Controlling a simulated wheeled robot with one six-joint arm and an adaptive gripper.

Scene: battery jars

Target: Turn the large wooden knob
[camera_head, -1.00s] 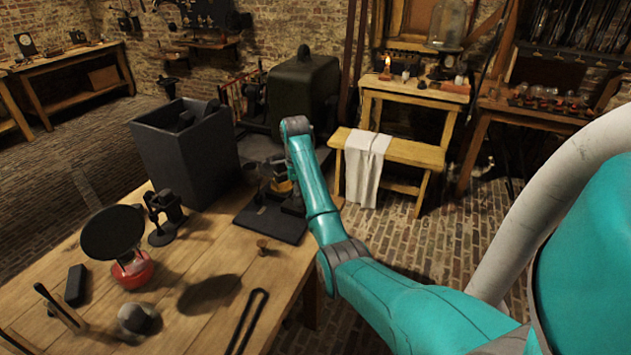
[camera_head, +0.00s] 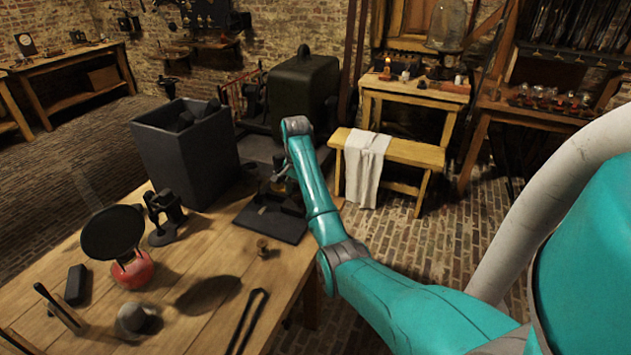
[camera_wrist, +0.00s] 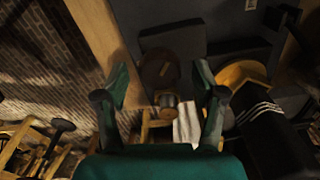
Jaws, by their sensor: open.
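In the wrist view a round dark-brown piece, which looks like the large wooden knob (camera_wrist: 160,67), lies beyond and between my fingertips. It has a lighter bar-like mark on its face. My gripper (camera_wrist: 160,96) is open, one dark-tipped teal finger on each side, with nothing held. The fingers look apart from the knob, but depth is hard to judge. In the head view a dark-based apparatus (camera_head: 270,228) stands at the table's far right corner. My arm hides part of it, and my gripper is not clearly visible there.
A smaller wooden peg (camera_head: 262,248) stands on the table (camera_head: 185,325) before the apparatus. A grey box (camera_head: 185,155) stands to its left. A black disc on a red base (camera_head: 132,272), a dark stand (camera_head: 163,215) and black tongs (camera_head: 248,322) are nearby. A yellow bench (camera_head: 405,152) stands behind.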

